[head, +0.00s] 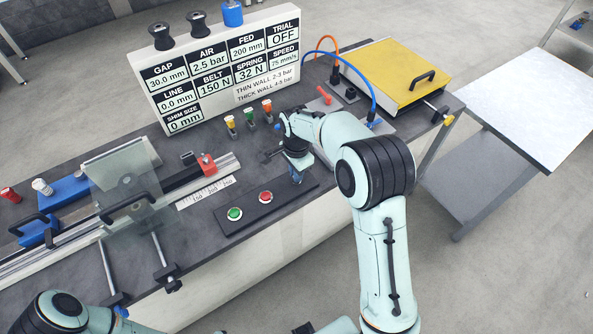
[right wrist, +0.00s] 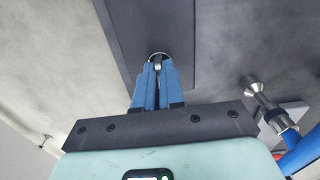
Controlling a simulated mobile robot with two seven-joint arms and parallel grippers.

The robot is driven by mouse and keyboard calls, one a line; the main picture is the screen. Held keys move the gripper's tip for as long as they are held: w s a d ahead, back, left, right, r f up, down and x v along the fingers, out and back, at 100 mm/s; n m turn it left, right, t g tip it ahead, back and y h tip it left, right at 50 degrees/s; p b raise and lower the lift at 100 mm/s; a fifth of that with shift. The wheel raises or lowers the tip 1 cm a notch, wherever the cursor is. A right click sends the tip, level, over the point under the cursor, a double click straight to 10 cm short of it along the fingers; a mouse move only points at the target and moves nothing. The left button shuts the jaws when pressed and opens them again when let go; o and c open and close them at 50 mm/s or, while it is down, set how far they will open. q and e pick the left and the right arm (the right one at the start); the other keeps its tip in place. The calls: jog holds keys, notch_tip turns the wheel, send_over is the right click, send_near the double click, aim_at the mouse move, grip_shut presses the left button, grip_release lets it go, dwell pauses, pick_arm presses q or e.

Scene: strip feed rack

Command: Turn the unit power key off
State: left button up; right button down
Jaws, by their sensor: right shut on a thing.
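My right gripper (head: 297,179) reaches down to the right end of the black button panel (head: 247,215). In the right wrist view its blue fingers (right wrist: 156,75) are closed on a small metal key (right wrist: 157,58) at a round metal switch on the dark panel. The fingers cover most of the key, so its angle cannot be told. In the head view the key is hidden behind the gripper. Part of my left arm shows at the lower left, but its gripper is out of view.
Green (head: 234,213) and red (head: 265,197) buttons sit left of the gripper. Behind it stand several small coloured levers (head: 249,116) and a white settings board (head: 222,70) whose TRIAL field reads OFF. A yellow lidded box (head: 395,72) is at the back right.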

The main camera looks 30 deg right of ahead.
jog(key=shift+m, duration=0.3)
jog(key=c, duration=1.2)
grip_release()
jog(key=shift+c, duration=0.2)
pick_arm(q)
jog(key=shift+w+r+p, duration=0.7)
jog(key=shift+w+r, duration=0.15)
jog(key=shift+r, duration=0.15)
pick_arm(e)
notch_tip(320, 180, up, 13)
jog(key=shift+r, duration=0.2)
